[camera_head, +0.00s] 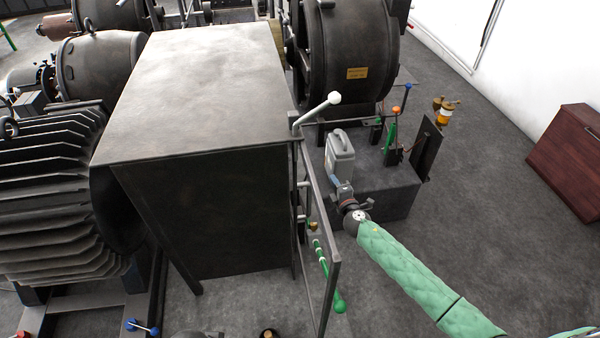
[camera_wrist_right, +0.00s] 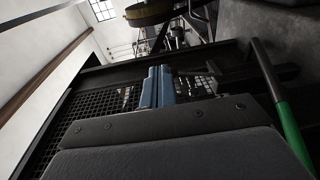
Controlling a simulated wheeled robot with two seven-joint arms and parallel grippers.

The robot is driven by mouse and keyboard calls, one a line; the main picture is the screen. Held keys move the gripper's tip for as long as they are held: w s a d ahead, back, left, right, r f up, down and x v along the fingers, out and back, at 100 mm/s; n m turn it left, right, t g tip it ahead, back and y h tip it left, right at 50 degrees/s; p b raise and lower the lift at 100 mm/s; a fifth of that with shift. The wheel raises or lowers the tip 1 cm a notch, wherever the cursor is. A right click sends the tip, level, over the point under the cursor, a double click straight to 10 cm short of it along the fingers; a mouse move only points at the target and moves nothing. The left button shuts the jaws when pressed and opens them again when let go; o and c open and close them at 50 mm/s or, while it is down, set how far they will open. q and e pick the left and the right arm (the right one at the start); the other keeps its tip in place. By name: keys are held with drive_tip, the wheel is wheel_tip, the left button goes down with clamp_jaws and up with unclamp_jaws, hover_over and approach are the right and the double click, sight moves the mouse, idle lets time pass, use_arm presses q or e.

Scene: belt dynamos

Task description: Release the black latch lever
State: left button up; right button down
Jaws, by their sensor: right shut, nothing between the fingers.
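My right gripper (camera_head: 337,182) is at the end of the green-sleeved arm, beside the upright metal frame and in front of a grey canister. In the right wrist view its blue-grey fingers (camera_wrist_right: 158,87) are together, with nothing seen between them. A dark lever-like part (camera_wrist_right: 198,70) shows just right of the fingertips, against a black mesh panel. It may be the black latch lever; I cannot tell whether it touches the fingers. In the head view I cannot pick out the lever for sure. My left gripper is out of view.
A large dark metal cabinet (camera_head: 205,85) stands left of the frame (camera_head: 332,250). The frame carries a white-knobbed lever (camera_head: 333,98) and a green handle (camera_head: 338,303). The grey canister (camera_head: 339,155) stands behind my gripper. Open floor lies to the right, before a brown box (camera_head: 568,160).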

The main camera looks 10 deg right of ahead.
sight(307, 174)
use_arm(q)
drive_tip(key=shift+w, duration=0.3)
use_arm(e)
drive_tip(key=s+a+f+n+g+y, duration=0.2)
drive_tip(key=a+n+y, duration=0.4)
drive_tip(key=a, duration=0.1)
drive_tip(key=shift+g, duration=0.3)
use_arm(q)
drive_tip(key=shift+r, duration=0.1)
use_arm(e)
drive_tip(key=shift+w, duration=0.1)
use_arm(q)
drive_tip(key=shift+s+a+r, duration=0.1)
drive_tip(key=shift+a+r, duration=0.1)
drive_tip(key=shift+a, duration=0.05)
use_arm(e)
drive_tip(key=shift+w+a+f, duration=0.1)
drive_tip(key=shift+w+a, duration=0.1)
drive_tip(key=shift+w, duration=1.35)
drive_tip(key=shift+w+a, duration=0.2)
drive_tip(key=shift+w, duration=1.35)
drive_tip(key=shift+w+a+f, duration=0.1)
drive_tip(key=shift+w+a, duration=0.1)
drive_tip(key=shift+w, duration=1.35)
